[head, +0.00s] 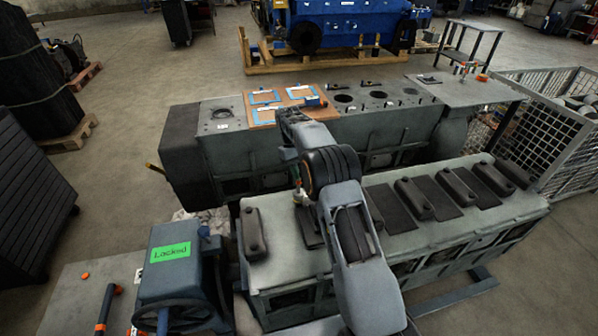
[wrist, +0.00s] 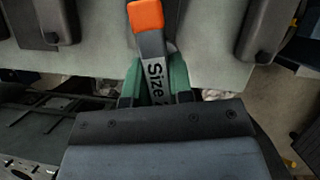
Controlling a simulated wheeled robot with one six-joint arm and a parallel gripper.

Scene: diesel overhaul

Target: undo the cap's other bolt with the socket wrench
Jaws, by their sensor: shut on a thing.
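My gripper (wrist: 156,84) is shut on a socket wrench (wrist: 154,66), its green finger pads on either side of the handle. The wrench has a grey handle, a partly covered "Size" label and an orange end. In the head view, my gripper (head: 300,194) is above the front engine block, partly behind my arm. Dark caps stand along that block: one at its left end (head: 254,233), others to the right (head: 415,198). In the wrist view, one cap (wrist: 45,22) is at upper left and another (wrist: 266,28) at upper right. The socket's contact with any bolt is hidden.
The front block (head: 440,228) sits on a stand. A blue fixture with a green "Locked" label (head: 171,252) stands at its left. A second block (head: 222,113) with a wooden board (head: 262,115) is behind. A wire crate (head: 545,125) stands at right. Open floor lies at lower right.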

